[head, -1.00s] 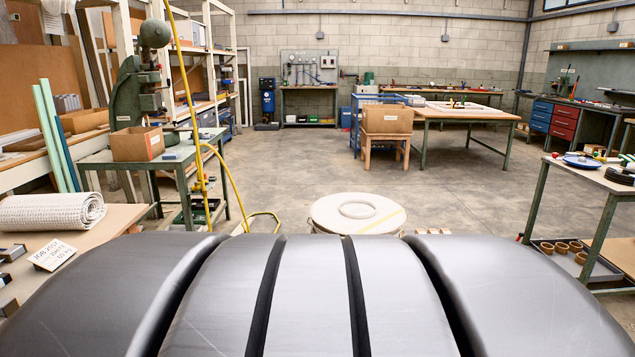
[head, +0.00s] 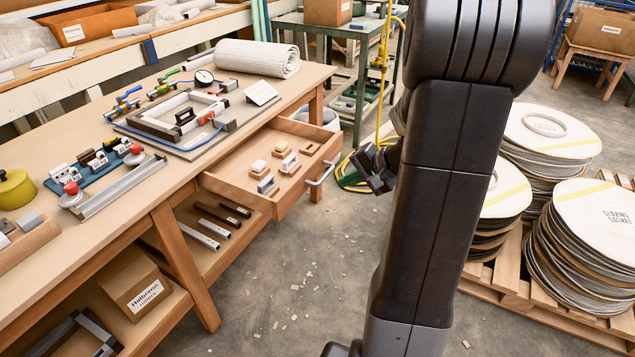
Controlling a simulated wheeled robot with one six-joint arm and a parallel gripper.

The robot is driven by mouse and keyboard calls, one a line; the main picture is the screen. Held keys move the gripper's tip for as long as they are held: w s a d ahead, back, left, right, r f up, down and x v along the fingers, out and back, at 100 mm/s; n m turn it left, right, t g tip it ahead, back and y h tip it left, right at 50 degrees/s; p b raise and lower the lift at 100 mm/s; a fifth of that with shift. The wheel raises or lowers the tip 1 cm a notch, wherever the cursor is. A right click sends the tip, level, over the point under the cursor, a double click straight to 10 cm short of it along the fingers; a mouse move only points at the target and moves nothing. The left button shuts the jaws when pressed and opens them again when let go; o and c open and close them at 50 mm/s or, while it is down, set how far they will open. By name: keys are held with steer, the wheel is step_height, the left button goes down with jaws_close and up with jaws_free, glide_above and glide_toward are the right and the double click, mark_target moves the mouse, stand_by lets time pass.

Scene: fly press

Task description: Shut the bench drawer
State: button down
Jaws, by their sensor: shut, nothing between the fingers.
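The bench drawer (head: 238,182) is pulled out from under the wooden bench (head: 135,186) and stands open. It holds several small wooden and metal blocks. Its front carries a silver bar handle (head: 321,173), which faces right. My gripper (head: 374,178) is dark, shut and empty. It appears just right of the handle, with a gap between them in the picture. My own arm partly hides the gripper's rear and the floor behind.
A rolled white mat (head: 257,58) and a clamp frame (head: 178,118) lie on the bench. Stacks of round discs (head: 590,225) stand on a pallet (head: 512,283) at right. A yellow hose (head: 381,60) runs down behind the drawer. The floor before the bench is clear but for scraps.

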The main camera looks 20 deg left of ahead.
steer(key=x, duration=0.4)
steer(key=a+r+b+x, duration=0.1)
steer(key=x, duration=0.7)
steer(key=shift+a+r+b, duration=0.15)
steer(key=shift+r+b, duration=0.15)
steer(key=shift+w+a, duration=0.1)
steer(key=shift+a, duration=0.2)
steer(key=shift+a, duration=0.15)
steer(key=p, duration=0.5)
glide_toward(237, 171)
steer(key=a, duration=0.2)
steer(key=a+f, duration=0.1)
steer(key=a, duration=0.2)
steer(key=a+f, duration=0.1)
steer(key=a, duration=0.1)
steer(key=shift+w+a, duration=0.2)
steer(key=shift+w, duration=0.05)
steer(key=shift+a+r, duration=0.15)
steer(key=shift+a, duration=0.05)
steer(key=shift+w+b, duration=0.1)
steer(key=shift+b, duration=0.2)
